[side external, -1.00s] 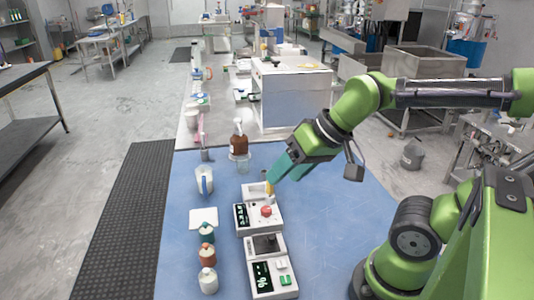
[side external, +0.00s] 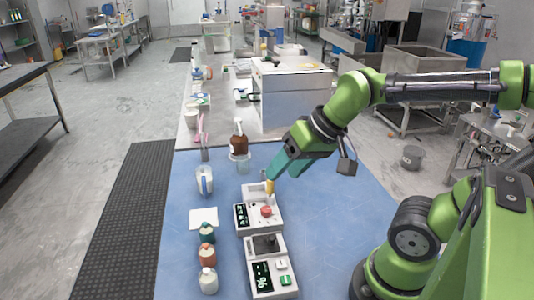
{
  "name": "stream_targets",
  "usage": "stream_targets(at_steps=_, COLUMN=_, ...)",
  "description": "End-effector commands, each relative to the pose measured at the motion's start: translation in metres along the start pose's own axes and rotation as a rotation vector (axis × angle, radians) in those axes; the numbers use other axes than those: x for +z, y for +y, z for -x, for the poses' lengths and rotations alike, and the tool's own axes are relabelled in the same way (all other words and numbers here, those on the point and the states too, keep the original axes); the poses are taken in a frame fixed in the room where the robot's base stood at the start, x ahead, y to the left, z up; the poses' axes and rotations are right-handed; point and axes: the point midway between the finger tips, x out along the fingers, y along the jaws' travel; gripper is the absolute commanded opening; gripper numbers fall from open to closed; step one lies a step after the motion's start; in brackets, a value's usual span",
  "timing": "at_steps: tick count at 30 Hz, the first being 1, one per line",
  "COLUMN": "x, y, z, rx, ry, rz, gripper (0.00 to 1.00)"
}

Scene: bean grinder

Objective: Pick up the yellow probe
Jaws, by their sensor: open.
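The yellow probe (side external: 270,188) stands upright at the right side of the upper white device (side external: 259,214), which has a dark display and a red knob. My gripper (side external: 271,178), with teal fingers, points down and left, its tips right at the top of the probe. The fingers are open. They overlap in this view, so I cannot tell whether the probe's top is between them or just behind or below them.
A second white device (side external: 270,277) with green buttons stands in front. The blue mat (side external: 330,240) is clear on the right.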

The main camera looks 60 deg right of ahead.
Motion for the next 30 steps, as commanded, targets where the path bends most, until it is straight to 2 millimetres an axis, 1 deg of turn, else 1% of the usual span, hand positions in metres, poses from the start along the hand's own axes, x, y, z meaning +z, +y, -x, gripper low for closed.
stream_targets(at_steps=1, x=-0.011, y=0.004, z=-0.007, rx=0.031, ry=-0.032, rz=-0.014, gripper=0.55)
stream_targets(at_steps=5, x=-0.047, y=0.017, z=-0.024, rx=0.119, ry=-0.132, rz=-0.014, gripper=0.55)
stream_targets(at_steps=9, x=-0.085, y=0.037, z=-0.044, rx=0.211, ry=-0.257, rz=0.009, gripper=0.55)
stream_targets(at_steps=12, x=-0.109, y=0.053, z=-0.057, rx=0.265, ry=-0.342, rz=0.033, gripper=0.55)
stream_targets(at_steps=15, x=-0.128, y=0.065, z=-0.065, rx=0.304, ry=-0.412, rz=0.06, gripper=0.55)
stream_targets(at_steps=18, x=-0.141, y=0.069, z=-0.062, rx=0.324, ry=-0.452, rz=0.095, gripper=0.55)
stream_targets(at_steps=20, x=-0.144, y=0.067, z=-0.055, rx=0.326, ry=-0.459, rz=0.115, gripper=0.55)
stream_targets(at_steps=23, x=-0.137, y=0.069, z=-0.058, rx=0.322, ry=-0.484, rz=0.128, gripper=0.55)
stream_targets(at_steps=26, x=-0.13, y=0.074, z=-0.071, rx=0.321, ry=-0.486, rz=0.131, gripper=0.55)
stream_targets(at_steps=30, x=-0.117, y=0.085, z=-0.097, rx=0.321, ry=-0.487, rz=0.131, gripper=0.55)
